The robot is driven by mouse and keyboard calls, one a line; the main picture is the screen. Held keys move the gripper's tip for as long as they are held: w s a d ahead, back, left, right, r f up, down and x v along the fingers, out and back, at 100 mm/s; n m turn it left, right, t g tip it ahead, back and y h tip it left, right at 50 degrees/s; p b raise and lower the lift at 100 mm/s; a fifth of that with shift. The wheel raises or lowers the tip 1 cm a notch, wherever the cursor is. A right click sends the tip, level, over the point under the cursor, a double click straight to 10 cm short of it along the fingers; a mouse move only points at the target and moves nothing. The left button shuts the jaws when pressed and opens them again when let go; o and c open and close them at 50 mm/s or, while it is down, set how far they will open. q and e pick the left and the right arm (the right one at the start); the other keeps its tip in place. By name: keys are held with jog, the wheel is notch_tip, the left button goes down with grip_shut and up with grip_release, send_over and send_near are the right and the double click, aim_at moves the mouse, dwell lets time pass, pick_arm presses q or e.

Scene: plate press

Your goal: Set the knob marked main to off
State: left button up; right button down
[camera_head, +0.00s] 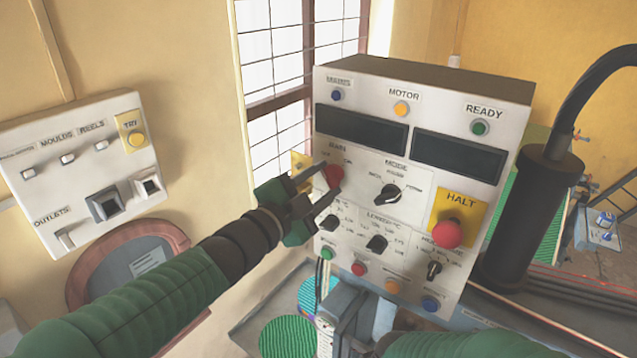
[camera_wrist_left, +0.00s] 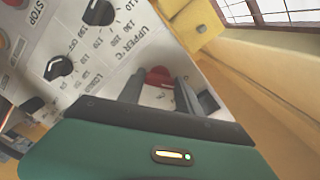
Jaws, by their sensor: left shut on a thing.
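The red knob under the label MAIN (camera_head: 333,177) is at the upper left of the white control panel's lower section. My left gripper (camera_head: 318,182) is at this knob, its two fingers on either side of it and shut on it. In the left wrist view the red knob (camera_wrist_left: 160,77) shows between the tips of the two dark fingers (camera_wrist_left: 161,88). The knob's pointer and exact setting are hidden or too small to tell. My right gripper is not in view; only part of a green arm shows at the bottom.
The control panel (camera_head: 455,175) carries a black mode knob (camera_head: 388,194), several smaller black knobs and a red HALT button (camera_head: 448,232) on yellow. Coloured buttons line its lower edge. A white switch box (camera_head: 80,165) is on the left wall. A black column (camera_head: 528,215) stands right of the panel.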

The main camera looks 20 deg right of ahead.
pick_arm(q)
jog(key=shift+r, duration=0.15)
jog(key=o, duration=1.1)
jog(key=shift+d, duration=0.1)
jog(key=shift+o, duration=1.2)
jog(key=shift+w+d, duration=0.1)
jog(key=shift+d, duration=0.05)
jog(key=shift+w+d+f, duration=0.15)
jog(key=shift+d+f, duration=0.05)
jog(key=shift+d, duration=0.15)
jog(key=b+v, duration=0.5)
jog(key=v, duration=1.1)
jog(key=shift+s+a+f, duration=0.1)
jog(key=shift+s+a, duration=0.15)
jog(key=shift+a, duration=0.05)
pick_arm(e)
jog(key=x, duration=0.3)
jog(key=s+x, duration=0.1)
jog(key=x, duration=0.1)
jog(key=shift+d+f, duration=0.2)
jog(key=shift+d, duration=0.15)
pick_arm(q)
jog(key=shift+w, duration=0.1)
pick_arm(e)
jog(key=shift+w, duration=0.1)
